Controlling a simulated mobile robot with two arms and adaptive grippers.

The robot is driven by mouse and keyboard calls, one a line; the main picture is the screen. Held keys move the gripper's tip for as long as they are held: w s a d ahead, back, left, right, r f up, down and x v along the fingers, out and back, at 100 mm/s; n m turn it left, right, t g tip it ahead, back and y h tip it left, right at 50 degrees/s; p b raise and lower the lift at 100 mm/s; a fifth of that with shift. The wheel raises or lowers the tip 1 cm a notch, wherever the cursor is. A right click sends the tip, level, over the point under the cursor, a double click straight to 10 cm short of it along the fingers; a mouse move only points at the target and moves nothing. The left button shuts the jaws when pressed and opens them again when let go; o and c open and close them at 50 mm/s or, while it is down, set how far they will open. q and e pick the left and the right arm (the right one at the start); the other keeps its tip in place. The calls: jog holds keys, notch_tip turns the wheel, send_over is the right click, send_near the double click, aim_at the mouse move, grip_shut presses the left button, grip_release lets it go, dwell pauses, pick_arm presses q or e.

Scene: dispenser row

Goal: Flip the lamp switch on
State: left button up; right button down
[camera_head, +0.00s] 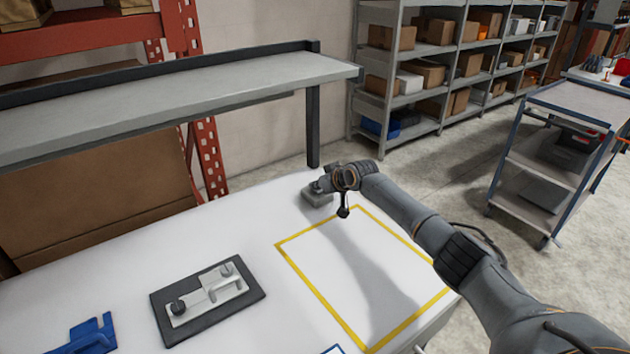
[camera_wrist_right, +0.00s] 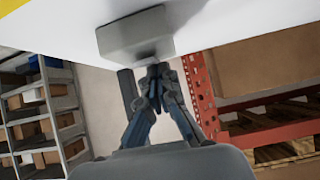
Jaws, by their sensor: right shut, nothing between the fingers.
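A small grey box (camera_head: 316,198), which looks like the switch housing, sits on the white table near its far edge, just beyond the yellow outlined square. My right gripper (camera_head: 321,186) is at this box, shut and empty. In the right wrist view, the picture is turned over and the grey box (camera_wrist_right: 130,38) hangs from the top. The closed fingertips (camera_wrist_right: 158,72) are at or very close to the box's edge; I cannot tell if they touch. The switch lever and its position are hidden or too small to tell. No lamp is recognisable. My left gripper is out of view.
A dark plate with a metal latch (camera_head: 208,296) lies on the table's left part, with a blue bracket (camera_head: 88,338) nearer. The yellow square (camera_head: 366,348) is empty. A raised grey shelf (camera_head: 200,85) with a dark post (camera_head: 313,130) stands behind the table.

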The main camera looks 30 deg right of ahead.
aim_at(318, 191)
jog(key=shift+s+f, duration=0.25)
jog(key=shift+f, duration=0.15)
jog(key=r+p, duration=0.2)
jog(key=r, duration=0.1)
jog(key=r+p, duration=0.1)
jog(key=shift+w+r+p, duration=0.25)
jog(key=shift+w+p, duration=0.1)
jog(key=shift+p, duration=0.05)
jog(key=shift+s+d+r, duration=0.1)
jog(key=shift+s+r, duration=0.05)
jog(key=shift+r, duration=0.15)
jog(key=s+r+b, duration=0.1)
jog(key=s+r, duration=0.4)
jog(key=r, duration=0.2)
jog(key=shift+s+d+r+b, duration=0.3)
jog(key=shift+r+b, duration=0.05)
jog(key=shift+f, duration=0.15)
